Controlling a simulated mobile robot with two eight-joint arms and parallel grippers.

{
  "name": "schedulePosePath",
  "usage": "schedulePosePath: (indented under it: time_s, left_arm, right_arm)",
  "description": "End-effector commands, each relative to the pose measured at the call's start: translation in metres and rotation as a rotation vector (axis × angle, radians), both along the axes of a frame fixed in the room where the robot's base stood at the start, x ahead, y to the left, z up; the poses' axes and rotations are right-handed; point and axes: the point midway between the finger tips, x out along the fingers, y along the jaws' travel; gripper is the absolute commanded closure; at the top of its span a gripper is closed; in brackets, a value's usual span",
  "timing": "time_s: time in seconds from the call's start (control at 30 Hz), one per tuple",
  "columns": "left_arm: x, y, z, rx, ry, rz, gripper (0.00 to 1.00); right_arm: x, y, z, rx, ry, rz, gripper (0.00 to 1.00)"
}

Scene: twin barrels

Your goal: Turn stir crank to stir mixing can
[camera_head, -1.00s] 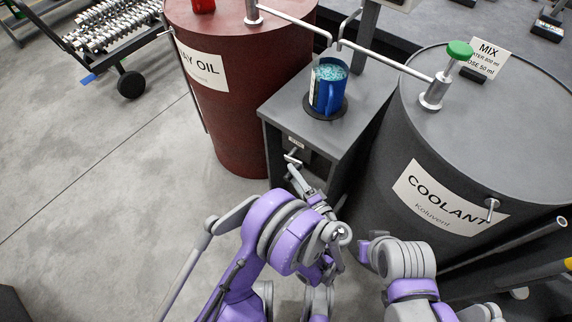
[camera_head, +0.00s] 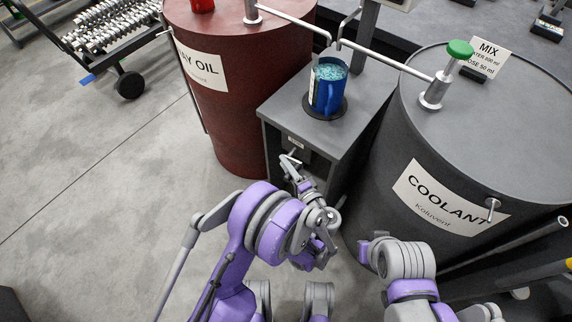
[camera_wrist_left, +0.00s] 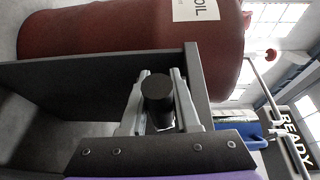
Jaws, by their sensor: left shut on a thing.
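The mixing can (camera_head: 327,92) is a blue mug with speckled pale-blue contents, upright on a black round disc (camera_head: 338,111) on top of a grey stand. The stir crank is on the stand's front face, small and partly covered by my gripper in the head view. Its dark round knob (camera_wrist_left: 157,90) shows in the wrist view. My left gripper (camera_head: 291,166) is at the crank, and its two grey fingers (camera_wrist_left: 158,76) are shut on the knob, one on each side.
A red oil barrel (camera_head: 235,120) stands left of the stand and a dark coolant barrel (camera_head: 400,145) right of it. Metal pipes (camera_head: 385,58) run above the can. A green knob (camera_head: 460,49) tops a coolant fitting. Open floor (camera_head: 100,190) lies to the left.

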Motion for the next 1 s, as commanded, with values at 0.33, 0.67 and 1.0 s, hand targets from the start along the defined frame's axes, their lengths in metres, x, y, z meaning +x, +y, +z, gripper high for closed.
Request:
schedulePosePath:
  time_s: [0.33, 0.67, 1.0]
  left_arm:
    - [0.0, 0.0, 0.001, -0.01, 0.007, 0.0, 1.0]
    - [0.001, 0.002, 0.007, -0.132, 0.094, 0.001, 1.0]
    - [0.004, 0.007, 0.011, -0.382, 0.275, 0.002, 1.0]
  right_arm:
    - [0.0, 0.0, 0.001, 0.0, 0.0, 0.0, 1.0]
    - [-0.001, 0.0, 0.016, 0.0, -0.006, 0.0, 1.0]
    - [-0.003, 0.0, 0.039, 0.0, -0.013, 0.0, 1.0]
